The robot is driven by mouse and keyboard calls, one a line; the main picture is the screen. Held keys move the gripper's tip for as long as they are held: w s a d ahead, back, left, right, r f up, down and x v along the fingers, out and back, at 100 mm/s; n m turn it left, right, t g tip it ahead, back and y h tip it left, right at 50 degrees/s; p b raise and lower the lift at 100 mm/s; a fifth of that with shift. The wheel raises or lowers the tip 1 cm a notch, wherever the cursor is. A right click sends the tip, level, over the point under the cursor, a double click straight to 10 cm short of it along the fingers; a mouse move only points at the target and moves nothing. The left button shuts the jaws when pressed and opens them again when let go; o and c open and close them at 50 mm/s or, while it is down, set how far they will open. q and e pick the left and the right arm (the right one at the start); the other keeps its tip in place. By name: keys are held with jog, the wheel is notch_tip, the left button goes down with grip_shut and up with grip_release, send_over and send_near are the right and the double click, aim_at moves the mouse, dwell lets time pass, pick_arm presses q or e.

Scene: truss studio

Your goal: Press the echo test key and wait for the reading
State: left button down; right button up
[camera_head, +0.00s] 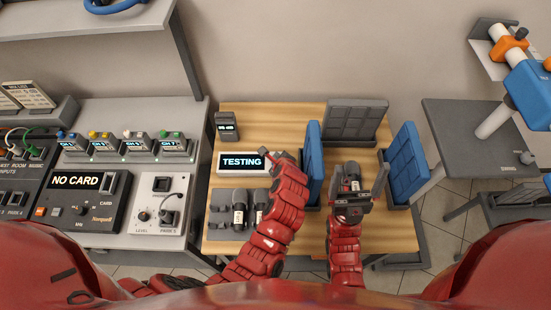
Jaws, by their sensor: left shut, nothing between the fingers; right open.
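The white test unit (228,171) stands on the wooden table, and its dark screen reads "TESTING". My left gripper (266,153) is shut and empty, with its tips over the unit's right end. I see no key there; the gripper and arm cover that end. I cannot tell whether the fingertips touch the unit. My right gripper (360,192) is open, over the right part of the table between the blue panels.
Blue padded panels (313,160) (405,158) stand upright beside a grey one (356,119). A small meter (227,127) stands behind the unit. Two dark cylinders (239,215) lie in a grey holder in front. The "NO CARD" console (83,205) is left of the table.

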pick_arm(q)
notch_tip(320, 180, up, 5)
jog(key=p, duration=0.5)
jog(key=shift+r+p, duration=0.1)
jog(key=shift+p, duration=0.25)
dwell(0.6)
